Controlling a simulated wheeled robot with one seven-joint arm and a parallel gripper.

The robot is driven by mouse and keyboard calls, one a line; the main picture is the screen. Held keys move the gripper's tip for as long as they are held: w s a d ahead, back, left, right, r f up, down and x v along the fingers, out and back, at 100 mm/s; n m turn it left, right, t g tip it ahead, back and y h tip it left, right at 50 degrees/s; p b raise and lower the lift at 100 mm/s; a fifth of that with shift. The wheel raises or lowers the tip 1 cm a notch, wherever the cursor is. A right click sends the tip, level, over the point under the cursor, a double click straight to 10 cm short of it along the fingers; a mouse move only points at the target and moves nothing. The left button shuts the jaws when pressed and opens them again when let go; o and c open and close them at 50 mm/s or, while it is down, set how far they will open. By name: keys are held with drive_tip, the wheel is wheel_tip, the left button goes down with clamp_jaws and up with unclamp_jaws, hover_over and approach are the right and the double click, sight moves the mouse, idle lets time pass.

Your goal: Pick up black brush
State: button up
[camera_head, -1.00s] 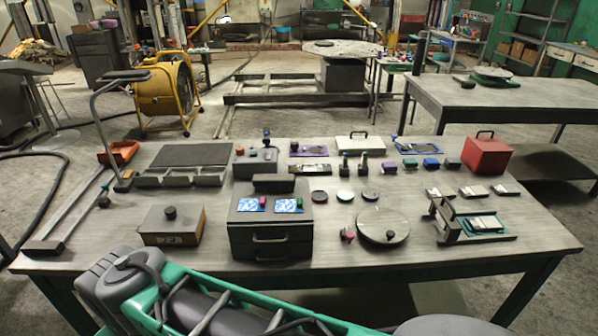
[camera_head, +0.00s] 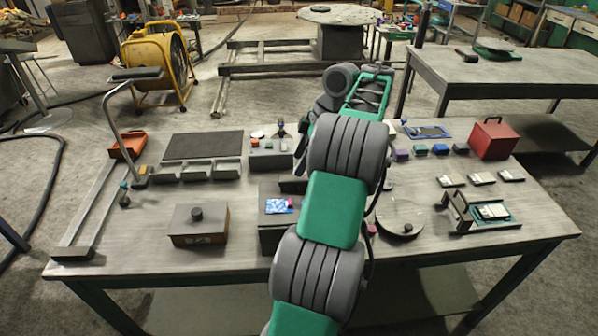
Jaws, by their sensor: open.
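I cannot make out the black brush for certain. My green and grey arm reaches from the bottom middle up over the main table. Its far end bends near the table's back edge. My gripper's fingers do not show; they are hidden behind the arm. The arm also covers the middle of the table and part of the dark drawer box (camera_head: 270,238).
The main table (camera_head: 140,245) holds a box with a knob (camera_head: 198,225), a red case (camera_head: 493,139), a round plate (camera_head: 400,217), an orange tray (camera_head: 128,145) and several small blocks. The second table (camera_head: 500,72) is mostly bare. A yellow fan (camera_head: 155,68) stands behind left.

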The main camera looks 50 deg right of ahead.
sight(297, 179)
drive_tip(key=shift+s+d+f, duration=0.4)
drive_tip(key=shift+s+d, duration=0.2)
drive_tip(key=shift+s, duration=0.15)
drive_tip(key=b+x, duration=0.6)
drive_tip(key=x, duration=0.1)
drive_tip(key=shift+w+a+f, duration=0.15)
drive_tip(key=shift+f, duration=0.2)
drive_tip(key=shift+c, duration=0.6)
clamp_jaws()
